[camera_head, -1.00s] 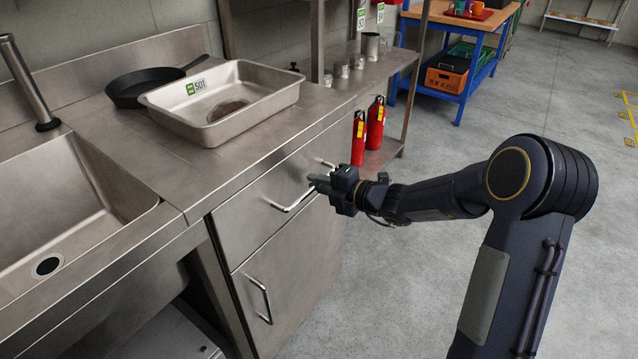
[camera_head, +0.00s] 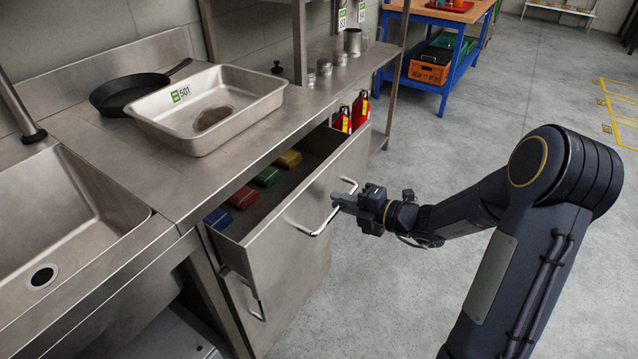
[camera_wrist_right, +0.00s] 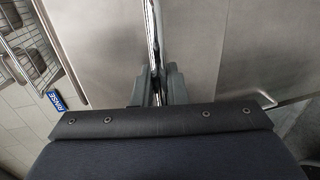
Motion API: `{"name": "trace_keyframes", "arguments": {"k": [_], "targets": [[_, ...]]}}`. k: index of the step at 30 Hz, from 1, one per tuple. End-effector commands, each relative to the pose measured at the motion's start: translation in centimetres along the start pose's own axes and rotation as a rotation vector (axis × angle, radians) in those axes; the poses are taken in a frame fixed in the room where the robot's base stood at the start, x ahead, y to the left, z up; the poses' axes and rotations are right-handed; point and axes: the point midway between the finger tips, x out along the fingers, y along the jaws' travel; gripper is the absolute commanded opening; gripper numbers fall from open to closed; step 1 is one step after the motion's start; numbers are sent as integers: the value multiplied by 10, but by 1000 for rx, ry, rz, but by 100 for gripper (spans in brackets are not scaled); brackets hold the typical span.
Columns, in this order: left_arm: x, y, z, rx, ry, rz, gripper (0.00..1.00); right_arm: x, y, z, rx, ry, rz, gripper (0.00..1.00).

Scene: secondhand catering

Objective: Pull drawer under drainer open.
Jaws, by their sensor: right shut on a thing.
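The drawer (camera_head: 290,239) under the worktop stands partly open, pulled out towards the right. Its bar handle (camera_head: 317,230) is on the front panel and also shows in the right wrist view (camera_wrist_right: 154,40). My right gripper (camera_head: 341,202) is shut on this handle, near its far end; in the wrist view its fingers (camera_wrist_right: 159,88) stand on both sides of the bar. Inside the drawer lie a blue block (camera_head: 218,219), a red block (camera_head: 243,197), a green block (camera_head: 268,176) and a yellow block (camera_head: 289,158). My left gripper is not in view.
A steel tray (camera_head: 208,117) labelled 501 and a black pan (camera_head: 125,92) stand on the worktop above. A sink (camera_head: 70,220) is at left. A cupboard handle (camera_head: 252,300) is below the drawer. Red extinguisher-like objects (camera_head: 360,110) stand behind it.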

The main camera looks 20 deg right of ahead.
Motion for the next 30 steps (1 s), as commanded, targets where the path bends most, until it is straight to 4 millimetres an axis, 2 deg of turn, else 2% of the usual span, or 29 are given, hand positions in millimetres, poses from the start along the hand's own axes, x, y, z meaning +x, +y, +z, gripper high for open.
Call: {"name": "trace_keyframes", "arguments": {"k": [1, 9, 18, 24, 30], "targets": [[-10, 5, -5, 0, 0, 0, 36, -17, 2, 1, 6, -6, -4, 0], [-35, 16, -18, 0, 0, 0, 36, -91, -14, 0, 7, -5, -3, 0], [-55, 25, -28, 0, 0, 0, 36, -161, -30, 0, 5, -3, -1, 0], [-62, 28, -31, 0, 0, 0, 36, -191, -38, 0, 2, -1, -1, 0], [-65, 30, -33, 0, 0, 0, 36, -207, -42, 0, 0, 0, 0, 0]]}}
